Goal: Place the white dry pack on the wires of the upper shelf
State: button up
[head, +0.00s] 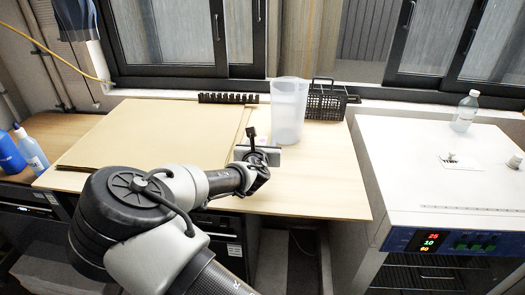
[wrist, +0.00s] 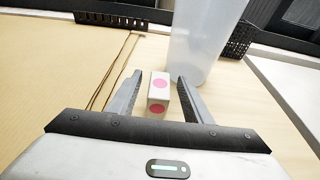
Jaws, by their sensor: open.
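The white dry pack, a small white block with pink dots (wrist: 158,92), lies on the wooden table in the wrist view. My gripper (wrist: 160,76) is open, with one finger on each side of the pack; gaps show between pack and fingers. In the head view my gripper (head: 258,152) is low over the table's front right part and mostly hides the pack. The white drying oven (head: 445,170) stands at the right, with a lit display. Wire shelves (head: 440,272) show below its control panel at the bottom right, partly cut off; I cannot clearly tell the upper shelf apart.
A tall translucent beaker (head: 289,110) stands just behind the pack. A black basket (head: 326,101) and a black rack (head: 228,98) are at the table's back. Cardboard (head: 150,135) covers the left side. A clear bottle (head: 465,111) stands on the oven top.

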jog(key=shift+w+f, duration=0.1)
jog(key=shift+w, duration=0.2)
grip_shut()
jog(key=shift+r, duration=0.25)
notch_tip(320, 180, up, 10)
jog(key=p, duration=0.1)
jog(key=s+d+r+p, duration=0.2)
jog(key=d, duration=0.4)
jog(key=s+d+r+p, duration=0.2)
jog(key=s+d+r, duration=0.1)
jog(key=d, duration=0.4)
jog(key=s+d+r+p, duration=0.3)
jog(key=d, duration=0.4)
jog(key=shift+r+y, duration=0.25)
jog(key=shift+y, duration=0.05)
